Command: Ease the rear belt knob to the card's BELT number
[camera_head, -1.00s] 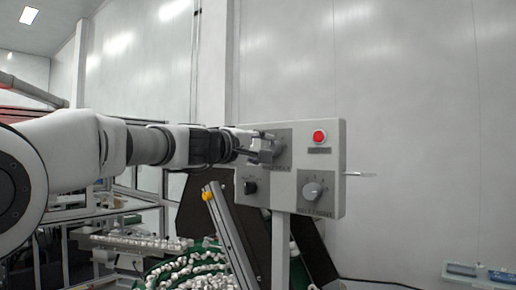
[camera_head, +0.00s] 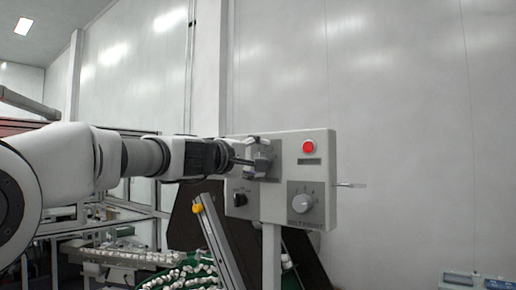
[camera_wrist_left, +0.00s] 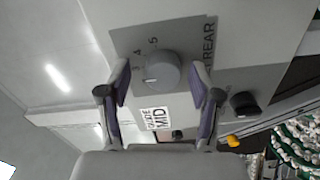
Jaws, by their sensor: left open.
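The rear belt knob (camera_wrist_left: 162,70) is a round grey dial on a dark plate in the left wrist view, with REAR and the numbers 4 and 5 beside it. My left gripper (camera_wrist_left: 160,82) is open, one finger on each side of the knob; I cannot tell if they touch it. In the head view my left gripper (camera_head: 262,160) is at the panel's upper left and covers most of this knob. A white card (camera_wrist_left: 156,118) reading GUIDE MID shows between the fingers; no BELT number is readable on it. My right gripper is out of view.
The grey control panel (camera_head: 270,215) also carries a red button (camera_head: 309,147), a front belt knob (camera_head: 302,203) and a black knob (camera_head: 240,199). A rod (camera_head: 350,185) sticks out at its right.

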